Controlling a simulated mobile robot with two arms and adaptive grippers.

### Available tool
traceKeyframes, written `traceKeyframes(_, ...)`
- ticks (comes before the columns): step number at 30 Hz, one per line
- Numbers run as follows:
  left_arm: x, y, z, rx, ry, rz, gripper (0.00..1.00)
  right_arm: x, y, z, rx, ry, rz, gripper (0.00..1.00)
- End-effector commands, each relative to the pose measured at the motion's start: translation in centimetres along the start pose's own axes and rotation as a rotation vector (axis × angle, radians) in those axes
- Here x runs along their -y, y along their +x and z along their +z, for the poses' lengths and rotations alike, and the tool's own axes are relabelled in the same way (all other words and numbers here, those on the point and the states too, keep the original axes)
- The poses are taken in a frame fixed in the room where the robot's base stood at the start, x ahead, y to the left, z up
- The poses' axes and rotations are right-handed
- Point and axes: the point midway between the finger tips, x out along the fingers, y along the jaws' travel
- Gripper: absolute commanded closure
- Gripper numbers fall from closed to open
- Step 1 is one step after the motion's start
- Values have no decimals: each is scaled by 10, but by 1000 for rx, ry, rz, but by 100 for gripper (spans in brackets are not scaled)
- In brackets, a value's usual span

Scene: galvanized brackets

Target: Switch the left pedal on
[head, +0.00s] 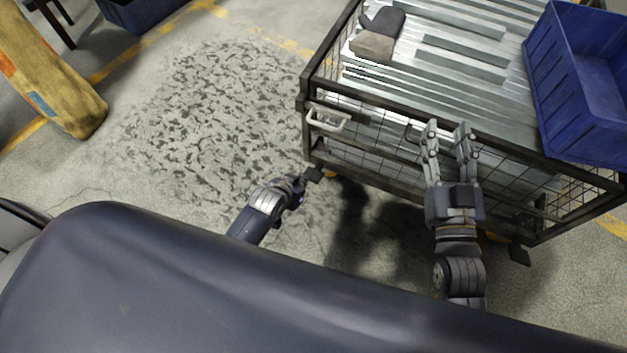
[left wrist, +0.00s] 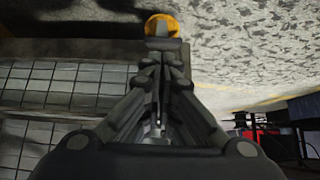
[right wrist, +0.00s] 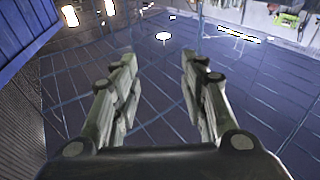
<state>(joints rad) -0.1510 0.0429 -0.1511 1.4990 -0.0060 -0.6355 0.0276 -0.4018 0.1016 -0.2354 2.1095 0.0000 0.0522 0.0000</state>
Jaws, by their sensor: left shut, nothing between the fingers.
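The left pedal (head: 315,174) is a small dark plate low at the near left corner of the wire cart (head: 306,125). My left gripper (head: 298,184) is shut and empty, low beside the pedal in the head view. In the left wrist view its closed fingers (left wrist: 161,68) point at a dark flat piece (left wrist: 166,45) in front of a yellow caster wheel (left wrist: 162,24). I cannot tell if the fingertips touch it. My right gripper (head: 449,130) is open and empty above the cart's near side; its spread fingers also show in the right wrist view (right wrist: 157,68).
Another dark pedal (head: 520,256) is at the cart's near right corner. The patterned floor on the left is clear.

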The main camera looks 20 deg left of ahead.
Motion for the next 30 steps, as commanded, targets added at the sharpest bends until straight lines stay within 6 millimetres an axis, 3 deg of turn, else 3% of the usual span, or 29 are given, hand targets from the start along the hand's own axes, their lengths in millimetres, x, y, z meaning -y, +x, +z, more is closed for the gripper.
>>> traceKeyframes(1, 0, 13, -6, -33, -4, -1, 100, 1, -5, -14, -77, 2, -2, 60)
traceKeyframes(6, 2, 12, -36, -99, -12, -4, 100, 3, -22, -81, -261, 5, -5, 60)
traceKeyframes(10, 2, 10, -48, -124, -15, -5, 100, 4, -31, -108, -332, 7, -7, 60)
traceKeyframes(14, 3, 7, -53, -130, -16, -5, 100, 4, -34, -118, -353, 7, -7, 60)
traceKeyframes(25, 3, 9, -52, -129, -16, -5, 100, 4, -35, -121, -367, 8, -8, 60)
traceKeyframes(30, 3, 17, -52, -129, -16, -5, 100, 6, -41, -134, -452, 11, -11, 60)
